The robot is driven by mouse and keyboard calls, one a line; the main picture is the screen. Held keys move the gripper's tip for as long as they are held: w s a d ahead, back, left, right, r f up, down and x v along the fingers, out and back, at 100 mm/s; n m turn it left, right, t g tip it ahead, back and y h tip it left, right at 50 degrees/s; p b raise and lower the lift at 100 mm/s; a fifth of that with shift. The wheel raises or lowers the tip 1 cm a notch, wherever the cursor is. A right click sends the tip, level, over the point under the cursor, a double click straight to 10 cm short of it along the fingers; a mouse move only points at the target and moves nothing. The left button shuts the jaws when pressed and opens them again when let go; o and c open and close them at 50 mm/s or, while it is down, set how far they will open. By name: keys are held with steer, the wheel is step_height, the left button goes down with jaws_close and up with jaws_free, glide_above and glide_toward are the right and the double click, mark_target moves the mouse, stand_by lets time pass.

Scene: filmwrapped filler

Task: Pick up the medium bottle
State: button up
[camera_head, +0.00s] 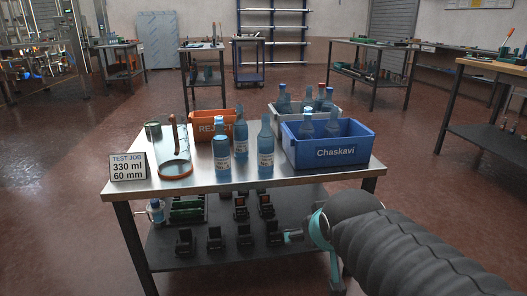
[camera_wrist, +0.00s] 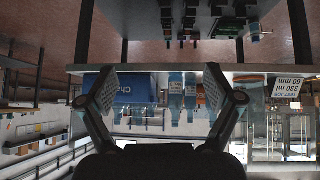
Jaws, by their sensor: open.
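Three blue bottles with white labels stand upright on the metal table (camera_head: 330,179) in the head view: a left one (camera_head: 221,153), a middle one farther back (camera_head: 240,138) and a right one (camera_head: 265,152). The right one looks tallest; I cannot tell for certain which is medium. In the upside-down wrist view, bottles (camera_wrist: 176,88) show beyond and between my fingers. My gripper (camera_wrist: 160,88) is open and empty, its fingers wide apart, short of the table. In the head view my arm hides most of it, at the table's front right.
A blue Chaskavi crate (camera_head: 335,153) and a grey crate behind it hold bottles. An orange reject bin (camera_head: 203,126), a round-based stand (camera_head: 176,170) and a test job sign (camera_head: 128,167) stand left. The lower shelf (camera_head: 190,262) holds several dark fixtures.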

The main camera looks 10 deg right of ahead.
steer(key=w+d+t+b, duration=0.3)
steer(key=w+t+b, duration=0.15)
steer(key=w, duration=1.35)
steer(key=n+t+y+b, duration=0.2)
steer(key=n+t+y, duration=0.1)
steer(key=t+y, duration=0.15)
glide_toward(268, 151)
steer(key=w, duration=0.2)
steer(key=w+a, duration=0.1)
steer(key=w, duration=0.4)
steer(key=shift+w+a+f, duration=0.1)
steer(key=shift+w+a, duration=0.1)
steer(key=shift+w+a+f, duration=0.1)
steer(key=shift+w+a, duration=0.05)
steer(key=shift+w, duration=0.75)
steer(key=shift+w+a+f, duration=0.1)
steer(key=shift+w+a, duration=0.05)
steer(key=shift+w, duration=0.8)
steer(key=shift+w+a+f, duration=0.1)
steer(key=shift+w+a, duration=0.05)
steer(key=shift+w, duration=0.75)
